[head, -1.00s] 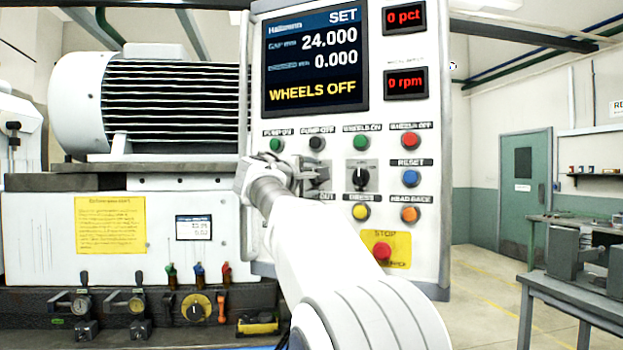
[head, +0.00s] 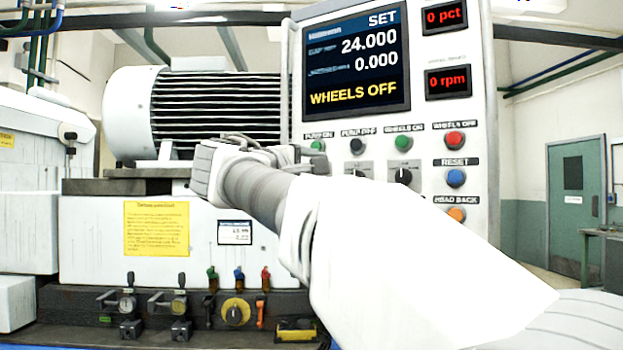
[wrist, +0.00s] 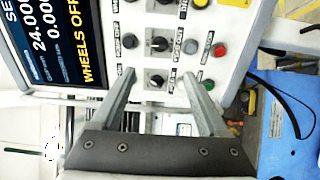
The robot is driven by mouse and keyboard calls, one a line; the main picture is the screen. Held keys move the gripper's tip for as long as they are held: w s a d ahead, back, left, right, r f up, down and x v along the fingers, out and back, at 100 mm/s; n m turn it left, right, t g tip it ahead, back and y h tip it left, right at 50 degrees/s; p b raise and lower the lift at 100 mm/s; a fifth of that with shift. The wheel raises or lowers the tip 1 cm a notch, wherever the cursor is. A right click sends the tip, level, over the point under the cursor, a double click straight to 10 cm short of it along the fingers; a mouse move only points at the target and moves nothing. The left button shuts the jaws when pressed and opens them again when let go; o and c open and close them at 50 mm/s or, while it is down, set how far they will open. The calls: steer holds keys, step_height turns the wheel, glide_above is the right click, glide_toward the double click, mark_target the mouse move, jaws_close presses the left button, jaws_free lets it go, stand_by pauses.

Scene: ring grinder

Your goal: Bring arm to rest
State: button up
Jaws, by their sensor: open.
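My gripper (head: 305,160) is in front of the lower left part of the control panel (head: 480,110) in the head view, and its fingers are partly hidden by my wrist. In the wrist view my gripper (wrist: 158,75) is open, with its two grey fingers apart and nothing between them. The fingers point toward the panel's knobs, including a black selector knob (wrist: 156,80). Whether the fingertips touch the panel cannot be told. My arm reaches across the head view from the lower right and hides the lower part of the panel.
The panel's screen (head: 352,62) reads SET, 24.000, 0.000 and WHEELS OFF. A large motor (head: 130,112) stands behind, left of the panel. A machine bed with small valves and a yellow dial (head: 236,311) lies below. Open floor and a green door (head: 577,200) are at the right.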

stand_by(0.4)
steer(key=s+d+f+m+g+y+p, duration=0.3)
steer(key=s+d+f+m+g+p, duration=0.15)
steer(key=s+d+f, duration=0.65)
steer(key=s+a+f+m+g+y+p, duration=0.1)
steer(key=s+f+m+g+y+p, duration=0.3)
steer(key=s+f, duration=1.5)
steer(key=m+g+y, duration=0.1)
steer(key=m+y, duration=0.1)
steer(key=m, duration=0.1)
steer(key=shift+s+a+y+p, duration=0.15)
steer(key=shift+s+y+p, duration=0.2)
steer(key=shift+s+y, duration=0.05)
